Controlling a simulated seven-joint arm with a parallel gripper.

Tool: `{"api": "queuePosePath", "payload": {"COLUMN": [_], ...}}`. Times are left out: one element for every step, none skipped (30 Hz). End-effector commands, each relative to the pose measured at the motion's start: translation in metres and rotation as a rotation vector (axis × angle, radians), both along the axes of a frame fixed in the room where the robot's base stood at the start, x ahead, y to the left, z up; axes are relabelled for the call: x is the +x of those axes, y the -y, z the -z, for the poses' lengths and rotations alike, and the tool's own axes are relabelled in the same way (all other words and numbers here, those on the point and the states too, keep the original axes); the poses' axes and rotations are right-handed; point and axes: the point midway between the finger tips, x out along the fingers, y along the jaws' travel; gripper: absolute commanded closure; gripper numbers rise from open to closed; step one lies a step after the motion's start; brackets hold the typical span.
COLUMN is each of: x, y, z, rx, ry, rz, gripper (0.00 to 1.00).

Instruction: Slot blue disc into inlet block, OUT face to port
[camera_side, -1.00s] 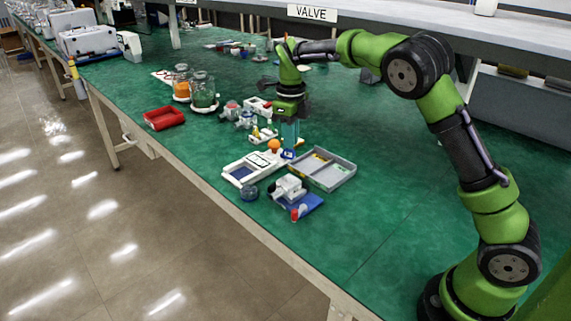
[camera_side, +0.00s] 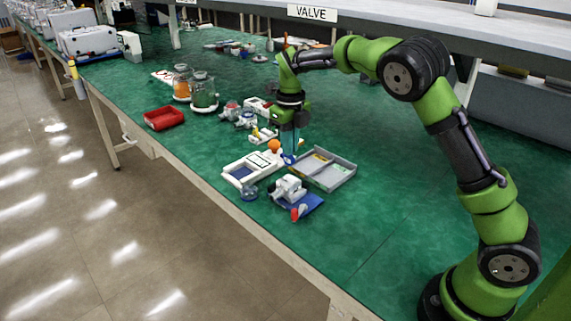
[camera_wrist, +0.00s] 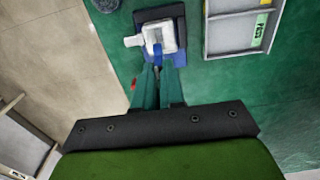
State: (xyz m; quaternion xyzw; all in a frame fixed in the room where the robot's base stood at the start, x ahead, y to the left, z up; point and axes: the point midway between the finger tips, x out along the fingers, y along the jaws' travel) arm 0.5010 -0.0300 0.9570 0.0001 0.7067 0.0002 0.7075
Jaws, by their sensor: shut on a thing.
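My gripper (camera_side: 291,153) points down, its teal fingers shut on the blue disc (camera_side: 289,159). In the wrist view the fingertips (camera_wrist: 158,70) pinch the disc (camera_wrist: 158,62), seen nearly edge-on. The white inlet block (camera_side: 290,187) stands on a dark blue base (camera_side: 313,203) nearer the front edge. In the wrist view the block (camera_wrist: 160,38) appears just beyond the disc. In the side view the disc is above and behind the block, apart from it. The OUT marking on the disc cannot be read.
A round glass item (camera_side: 249,192) and a red-tipped part (camera_side: 299,212) lie near the block. Green table is clear to the right.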

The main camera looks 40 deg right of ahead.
Motion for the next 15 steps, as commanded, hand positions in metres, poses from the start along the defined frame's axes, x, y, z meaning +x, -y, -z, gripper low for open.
{"api": "queuePosePath", "payload": {"x": [-0.001,-0.001,-0.001,-0.001,0.0,-0.001,-0.001,0.0,0.0,0.0,0.0,0.0,0.0,0.0,0.0], "y": [0.0,0.0,0.0,0.0,0.0,0.0,0.0,0.0,0.0,0.0,0.0,0.0,0.0,0.0,0.0], "z": [0.006,0.009,0.013,0.016,0.018,0.022,0.024,0.027,0.029,0.031,0.033,0.035,0.036,0.037,0.038], "rx": [0.0,-0.001,-0.001,-0.001,0.0,0.0,0.0,-0.001,-0.001,0.0,0.0,0.0,0.0,-0.001,-0.001], "ry": [-0.004,-0.003,-0.003,-0.003,-0.002,-0.003,-0.003,-0.002,-0.002,-0.002,-0.002,-0.001,-0.001,-0.001,-0.001], "rz": [0.0,0.0,0.001,0.0,0.0,0.001,0.001,0.0,0.001,0.001,0.001,0.001,0.001,0.001,0.001], "gripper": [1.0,1.0,1.0,1.0,1.0,1.0,1.0,1.0,1.0,1.0,1.0,1.0,1.0,1.0,1.0]}}
